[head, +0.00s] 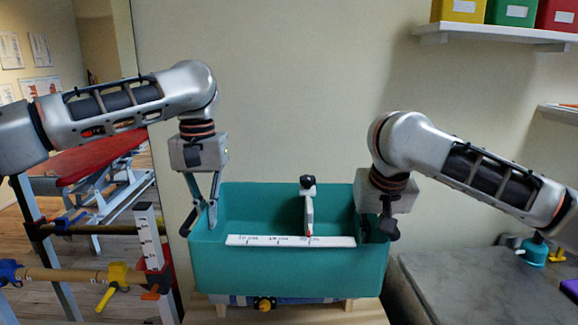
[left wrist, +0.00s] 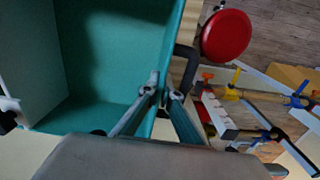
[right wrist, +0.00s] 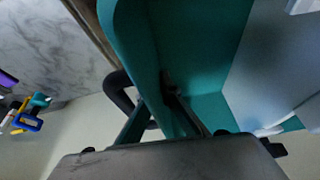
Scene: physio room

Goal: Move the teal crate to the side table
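The teal crate (head: 290,270) is in the middle of the head view, level, above a wooden surface (head: 300,315). A white marked strip (head: 290,241) and a white upright with a black knob (head: 308,205) show at its opening. My left gripper (head: 209,207) is at the crate's left wall; in the left wrist view its fingers (left wrist: 165,92) close on the rim (left wrist: 172,60), one on each side. My right gripper (head: 384,215) is at the right wall; its fingers (right wrist: 168,95) also straddle the rim in the right wrist view, the outer one partly hidden.
A grey marbled table (head: 475,285) stands to the right, its front part clear, with a teal item (head: 535,250) at its back. A blue-and-white item with a yellow knob (head: 264,303) shows under the crate. A rail frame with coloured clamps (head: 115,280) is at left. A shelf (head: 500,30) hangs upper right.

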